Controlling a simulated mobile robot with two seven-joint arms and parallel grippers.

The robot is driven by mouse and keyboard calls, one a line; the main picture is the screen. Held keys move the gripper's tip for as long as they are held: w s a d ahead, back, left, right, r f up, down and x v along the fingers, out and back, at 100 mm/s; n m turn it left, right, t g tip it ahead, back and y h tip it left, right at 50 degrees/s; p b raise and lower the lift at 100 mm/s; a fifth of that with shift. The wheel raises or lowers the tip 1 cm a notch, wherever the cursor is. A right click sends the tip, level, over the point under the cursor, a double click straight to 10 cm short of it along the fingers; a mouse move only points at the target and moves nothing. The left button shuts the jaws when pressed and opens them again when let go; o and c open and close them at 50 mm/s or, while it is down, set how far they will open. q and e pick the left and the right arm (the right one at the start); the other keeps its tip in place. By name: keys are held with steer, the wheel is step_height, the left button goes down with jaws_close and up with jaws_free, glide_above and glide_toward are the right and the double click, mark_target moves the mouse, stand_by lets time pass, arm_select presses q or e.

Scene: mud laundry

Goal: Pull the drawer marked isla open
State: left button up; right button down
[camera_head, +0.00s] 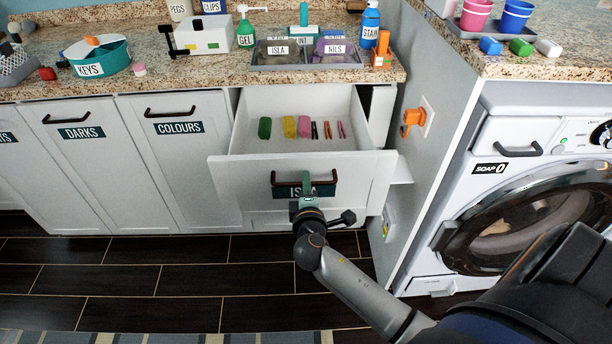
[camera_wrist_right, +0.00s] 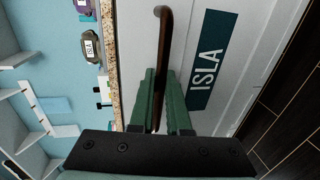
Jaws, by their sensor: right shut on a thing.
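The white drawer marked ISLA (camera_head: 237,176) stands pulled out from the counter, with its inside showing. Its dark label is partly hidden behind my gripper in the head view; it reads ISLA clearly in the right wrist view (camera_wrist_right: 207,75). The brown bar handle (camera_head: 328,181) runs across the drawer front above the label. My right gripper (camera_head: 306,180) has its green fingers shut on the handle. In the right wrist view the handle (camera_wrist_right: 165,40) passes between the fingers (camera_wrist_right: 163,90). My left gripper is not in view.
Green, yellow and pink blocks (camera_head: 290,127) and several small pegs (camera_head: 328,130) lie in the drawer. COLOURS (camera_head: 178,155) and DARKS (camera_head: 80,160) fronts are at left. A washing machine (camera_head: 520,200) stands at right. An orange item (camera_head: 412,118) projects from the side panel.

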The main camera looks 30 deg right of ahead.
steer(key=shift+s+a, duration=0.2)
steer(key=shift+s, duration=0.05)
steer(key=c, duration=0.9)
jaws_free()
steer(key=v, duration=0.7)
steer(key=shift+s+a, duration=0.1)
steer(key=shift+s, duration=0.15)
steer(key=s+a+f+m+g+y+p, duration=0.1)
steer(key=s+a+f+m+y+p, duration=0.1)
steer(key=s, duration=0.3)
steer(key=s+a+f+m+g+y+p, duration=0.1)
steer(key=s+a+f+m+y+p, duration=0.2)
steer(key=s+a+m+y+p, duration=0.1)
steer(key=s+a+f+m+g+y+p, duration=0.1)
steer(key=s+a+f+m+y+p, duration=0.2)
steer(key=s, duration=0.3)
steer(key=shift+a+m+g+y, duration=0.4)
steer(key=shift+a+y, duration=0.4)
